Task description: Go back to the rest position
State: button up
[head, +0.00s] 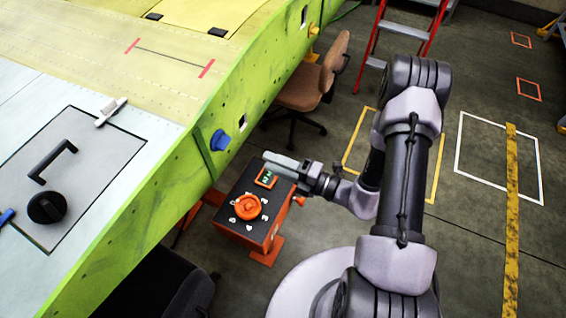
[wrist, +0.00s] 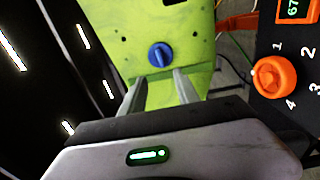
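My gripper (head: 268,157) is stretched out to the left at the side of the green wing edge, above the far end of the dark control box. In the wrist view its two fingers (wrist: 159,82) stand apart with nothing between them. Beyond them is a blue knob (wrist: 160,55) on the green panel; in the head view this knob (head: 220,140) is left of the fingertips, with a gap between. My arm reaches in from the lower right.
The control box (head: 228,222) with an orange dial (head: 248,207) stands close under my gripper. The green wing edge (head: 160,205) runs along the left. A brown chair (head: 307,88) and red ladder (head: 376,30) are behind. Marked floor on the right is clear.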

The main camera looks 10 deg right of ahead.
jog(key=shift+v, duration=1.55)
